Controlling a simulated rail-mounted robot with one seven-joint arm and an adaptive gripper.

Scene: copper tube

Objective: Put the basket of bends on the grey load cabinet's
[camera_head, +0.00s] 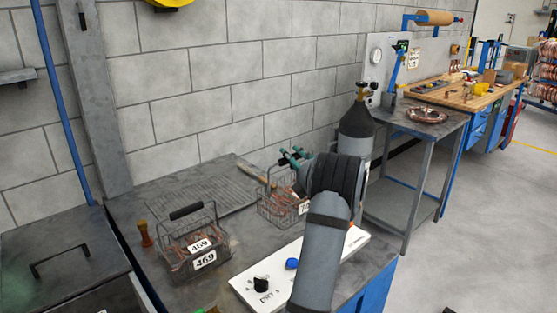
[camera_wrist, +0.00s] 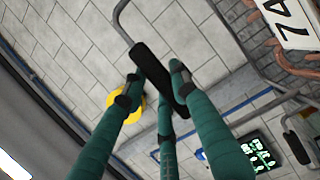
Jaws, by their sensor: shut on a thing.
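My gripper (camera_head: 293,158) has teal fingers and is shut on the black handle (camera_wrist: 150,65) of a wire basket (camera_head: 270,210). This basket holds copper pieces and bears a white label starting with 74, which also shows in the wrist view (camera_wrist: 290,22). It is at the back right of the grey bench, partly hidden by my arm; I cannot tell whether it touches the top. A second wire basket (camera_head: 185,248), labelled 469, holds copper pieces and stands on the bench to the left. A grey cabinet (camera_head: 35,225) with a dark handle on its top is at the lower left.
A white panel (camera_head: 245,288) with a black knob and a blue button is at the bench front. A gas cylinder (camera_head: 355,130) and a side table (camera_head: 395,112) are to the right. The wall is behind.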

